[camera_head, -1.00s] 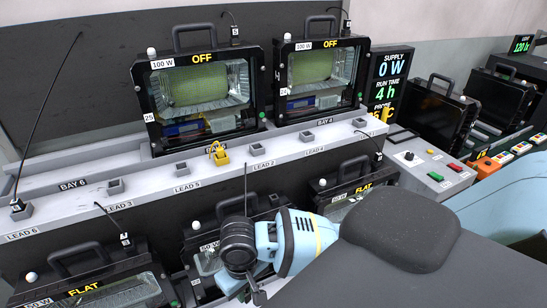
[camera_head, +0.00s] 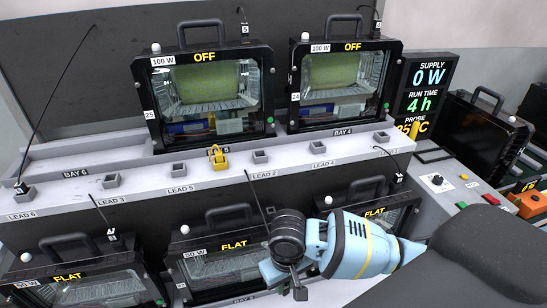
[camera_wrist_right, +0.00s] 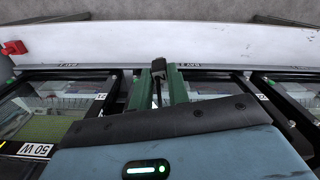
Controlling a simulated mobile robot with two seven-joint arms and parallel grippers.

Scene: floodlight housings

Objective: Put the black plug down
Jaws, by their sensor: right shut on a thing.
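My right gripper shows in the wrist view (camera_wrist_right: 161,84), its two green fingers shut on the black plug (camera_wrist_right: 158,65). The plug's dark end stands just past the fingertips, against the front edge of the pale ledge. In the head view my right wrist hides the fingers and the plug body. A thin black lead (camera_head: 254,192) rises tilted from behind the wrist, in front of the ledge near the LEAD 2 label. I cannot tell whether the plug touches the ledge. My left gripper is not in view.
The grey ledge (camera_head: 215,180) carries several small square sockets, one near LEAD 2 (camera_head: 260,156). A yellow plug (camera_head: 219,159) sits on it. Flat 50 W housings (camera_head: 222,265) stand below, close to my wrist. A control panel (camera_head: 445,182) is at right.

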